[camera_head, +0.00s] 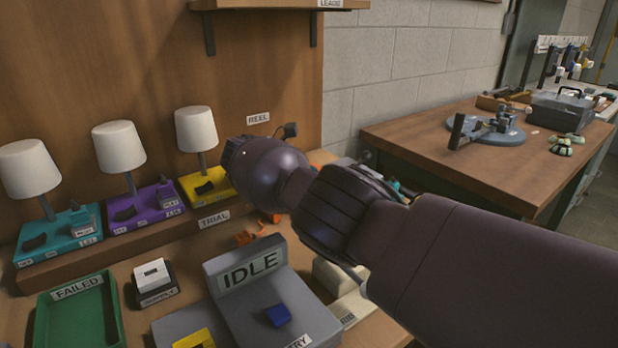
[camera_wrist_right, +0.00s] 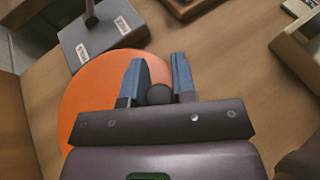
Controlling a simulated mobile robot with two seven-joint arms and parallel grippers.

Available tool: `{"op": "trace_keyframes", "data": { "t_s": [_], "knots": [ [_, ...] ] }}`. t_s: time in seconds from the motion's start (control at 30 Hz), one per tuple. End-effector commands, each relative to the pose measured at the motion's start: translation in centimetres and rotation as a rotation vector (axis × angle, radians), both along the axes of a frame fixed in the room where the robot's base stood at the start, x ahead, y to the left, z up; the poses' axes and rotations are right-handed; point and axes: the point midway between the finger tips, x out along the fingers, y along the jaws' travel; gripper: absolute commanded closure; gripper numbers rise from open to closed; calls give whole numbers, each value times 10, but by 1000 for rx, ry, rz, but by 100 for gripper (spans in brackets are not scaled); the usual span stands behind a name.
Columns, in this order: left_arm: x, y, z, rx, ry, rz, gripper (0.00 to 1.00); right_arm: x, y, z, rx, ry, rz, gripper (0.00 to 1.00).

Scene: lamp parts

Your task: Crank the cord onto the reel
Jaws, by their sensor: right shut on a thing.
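The orange reel (camera_wrist_right: 78,105) is a round disc in the right wrist view, partly covered by my gripper. My right gripper (camera_wrist_right: 158,90) has its two blue fingers shut on a dark round knob (camera_wrist_right: 159,94), which looks like the crank's handle. The knob lies over the right part of the disc. In the head view my right arm hides most of the reel and the fingers; a bit of orange (camera_head: 320,157) shows behind it below the REEL label (camera_head: 258,118). My left gripper is in neither view.
Three white-shaded lamps stand on teal (camera_head: 60,235), purple (camera_head: 145,208) and yellow (camera_head: 205,185) bases on a ledge at left. In front are a green FAILED tray (camera_head: 45,318) and a grey IDLE box (camera_head: 250,303). A second workbench (camera_head: 440,145) stands at right.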

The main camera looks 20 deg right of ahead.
Motion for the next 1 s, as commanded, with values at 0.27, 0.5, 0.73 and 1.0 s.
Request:
{"op": "trace_keyframes", "data": {
  "t_s": [0.27,0.5,0.73,1.0],
  "knots": [
    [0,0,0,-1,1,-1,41,0,-1,0,-1,0,-1,70],
    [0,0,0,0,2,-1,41,0,0,0,-1,-1,0,49],
    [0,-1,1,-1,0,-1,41,0,0,3,0,-2,0,49],
    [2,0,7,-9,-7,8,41,0,0,45,0,-9,1,49]
  ]
}}
